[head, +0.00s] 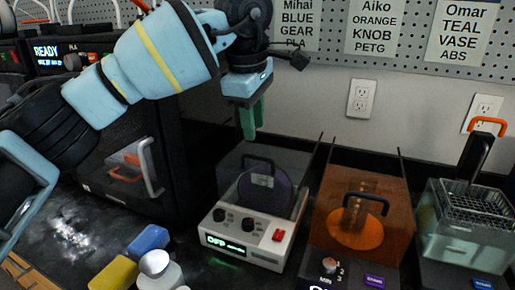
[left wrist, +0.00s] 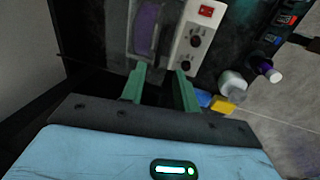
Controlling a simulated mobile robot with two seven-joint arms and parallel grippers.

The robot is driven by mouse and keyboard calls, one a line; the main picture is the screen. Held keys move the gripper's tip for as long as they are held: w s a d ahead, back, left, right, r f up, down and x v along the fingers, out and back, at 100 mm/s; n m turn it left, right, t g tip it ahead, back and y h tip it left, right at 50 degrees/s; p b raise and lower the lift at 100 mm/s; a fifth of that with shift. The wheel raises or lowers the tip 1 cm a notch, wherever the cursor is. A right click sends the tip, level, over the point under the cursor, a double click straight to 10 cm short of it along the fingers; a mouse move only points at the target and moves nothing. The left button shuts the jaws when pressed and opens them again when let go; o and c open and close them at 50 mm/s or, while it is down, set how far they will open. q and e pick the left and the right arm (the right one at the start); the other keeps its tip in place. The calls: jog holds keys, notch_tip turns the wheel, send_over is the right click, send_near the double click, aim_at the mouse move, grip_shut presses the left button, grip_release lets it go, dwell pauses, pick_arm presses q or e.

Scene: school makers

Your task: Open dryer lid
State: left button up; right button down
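The dryer (head: 243,240) is a white box with black knobs, a red switch and a display reading OFF. Its smoky clear lid (head: 292,160) is down over a dark purple spool (head: 266,195), and a black handle (head: 258,159) arches on the lid. My left gripper (head: 251,136) points down above the rear of the lid, apart from it. In the left wrist view its green fingers (left wrist: 160,70) are spread with nothing between them, and the dryer (left wrist: 192,40) and purple spool (left wrist: 147,28) lie beyond the tips. My right gripper is not in view.
An orange-lidded unit (head: 362,205) stands close to the dryer's right, with a washing tank (head: 470,215) and basket further right. A black printer (head: 130,150) stands at left. A blue block (head: 148,239), yellow block (head: 114,273) and white bottle (head: 158,270) sit in front.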

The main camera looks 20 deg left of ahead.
pick_arm(q)
send_over(257, 172)
notch_tip(257, 172, down, 7)
jog(key=shift+r+b, duration=0.1)
jog(key=shift+b, duration=0.2)
grip_shut()
